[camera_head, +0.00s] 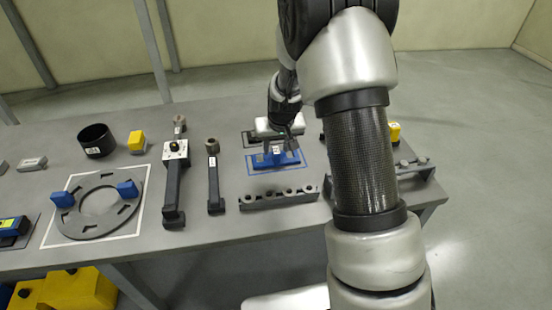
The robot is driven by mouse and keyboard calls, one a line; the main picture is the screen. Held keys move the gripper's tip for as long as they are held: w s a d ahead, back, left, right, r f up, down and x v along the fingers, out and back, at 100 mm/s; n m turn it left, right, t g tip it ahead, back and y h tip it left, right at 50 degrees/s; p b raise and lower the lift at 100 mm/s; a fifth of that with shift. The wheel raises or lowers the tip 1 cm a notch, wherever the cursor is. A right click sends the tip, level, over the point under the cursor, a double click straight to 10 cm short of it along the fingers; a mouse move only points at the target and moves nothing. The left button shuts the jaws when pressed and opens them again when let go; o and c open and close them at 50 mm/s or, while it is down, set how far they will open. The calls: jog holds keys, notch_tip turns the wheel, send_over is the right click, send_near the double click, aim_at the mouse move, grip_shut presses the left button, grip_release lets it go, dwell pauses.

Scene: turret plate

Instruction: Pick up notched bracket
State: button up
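My gripper (280,144) points down at the blue outlined rectangle in the middle of the table. Its fingers are at or just above a blue part (275,159) with a small pale label, which lies inside that outline and may be the notched bracket. The fingers and wrist partly cover the part. The view is too small to tell whether the fingers touch it or how far apart they are.
A dark rail with several round pieces (280,199) lies in front. Two dark tools (214,182) (174,190) lie to the left. My arm hides some right-side items.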

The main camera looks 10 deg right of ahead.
aim_at(276, 150)
jog(key=x, duration=0.3)
jog(key=shift+w+d+f, duration=0.1)
jog(key=shift+w, duration=0.05)
jog(key=shift+c, duration=0.4)
grip_shut()
